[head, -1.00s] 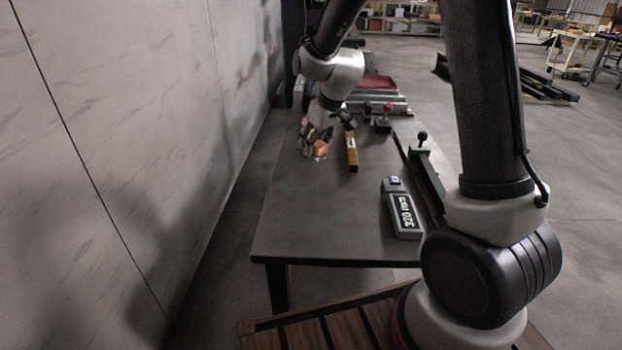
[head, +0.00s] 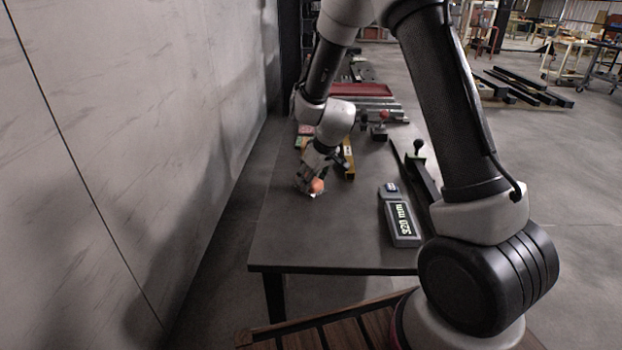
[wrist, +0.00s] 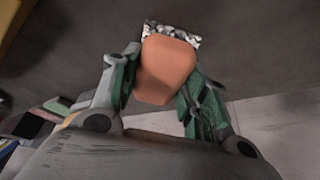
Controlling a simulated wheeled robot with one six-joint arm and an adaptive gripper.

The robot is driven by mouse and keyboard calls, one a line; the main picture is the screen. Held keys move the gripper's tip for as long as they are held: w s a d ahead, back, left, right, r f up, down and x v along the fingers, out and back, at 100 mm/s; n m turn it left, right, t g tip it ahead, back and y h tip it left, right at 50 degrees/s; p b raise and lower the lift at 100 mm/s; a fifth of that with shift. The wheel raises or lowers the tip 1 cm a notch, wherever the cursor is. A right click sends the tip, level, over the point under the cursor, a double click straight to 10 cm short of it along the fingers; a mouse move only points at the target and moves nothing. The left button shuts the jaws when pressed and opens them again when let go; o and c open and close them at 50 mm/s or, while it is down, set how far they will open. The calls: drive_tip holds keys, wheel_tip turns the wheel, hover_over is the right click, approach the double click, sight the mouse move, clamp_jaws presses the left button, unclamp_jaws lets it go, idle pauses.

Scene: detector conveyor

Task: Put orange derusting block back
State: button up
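The orange derusting block (head: 317,186) is in my gripper above the near-left part of the dark table (head: 330,235). In the wrist view the block (wrist: 166,70) sits between the two green-padded fingers (wrist: 160,88), which close on its sides. A black-and-white speckled patch (wrist: 178,31) shows at the block's far edge. I cannot tell whether it is part of the block or lies beneath it. In the head view my gripper (head: 313,180) is low over the table; contact with the table is unclear.
A yellow bar (head: 349,172) lies behind my gripper. Metal bars and a red tray (head: 362,90) are at the back. A wall runs along the left.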

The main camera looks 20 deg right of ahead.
drive_tip(key=o, duration=0.4)
drive_tip(key=shift+o, duration=0.2)
drive_tip(key=s+d+r+m, duration=0.1)
drive_tip(key=s+d+r, duration=0.3)
drive_tip(key=r, duration=0.5)
drive_tip(key=s+d+r, duration=0.2)
drive_tip(key=s+r, duration=0.4)
drive_tip(key=r, duration=0.3)
drive_tip(key=s+d+r+m, duration=0.1)
drive_tip(key=s+d+r, duration=0.1)
drive_tip(key=s, duration=0.5)
drive_tip(key=s+d+r+m+h, duration=0.1)
drive_tip(key=s+d+r+m, duration=0.1)
drive_tip(key=s, duration=0.6)
drive_tip(key=s+d+r+m+h, duration=0.1)
drive_tip(key=s+d+r, duration=0.3)
drive_tip(key=s, duration=0.4)
drive_tip(key=shift+s+d, duration=0.2)
drive_tip(key=shift+d, duration=0.05)
